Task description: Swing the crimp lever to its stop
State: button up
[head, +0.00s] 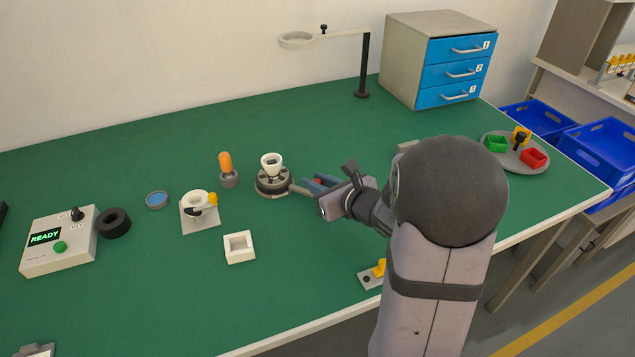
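The crimping fixture (272,183) is a round dark grey base near the middle of the green table, with a white cup-shaped part (271,160) upright on it. A grey lever (299,190) sticks out from its right side towards my gripper. My gripper (311,185) has bluish fingers and reaches in from the right at the lever's outer end. A small red spot, perhaps the lever's knob, shows between the fingers. I cannot tell whether the fingers touch or grip it, as the gripper partly hides that end.
Left of the fixture stand an orange-topped peg (226,165), a stand with a white ring (198,211) and a white square holder (239,247). A control box (60,241) reads READY. Behind are a ring on a post (363,70) and a blue drawer cabinet (405,62). The table's back left is clear.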

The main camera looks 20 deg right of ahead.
jog(key=o, duration=0.4)
jog(key=shift+a+r, duration=0.1)
jog(key=shift+a, duration=0.05)
jog(key=shift+c, duration=0.2)
jog(key=shift+s, duration=0.1)
jog(key=shift+v, duration=3.6)
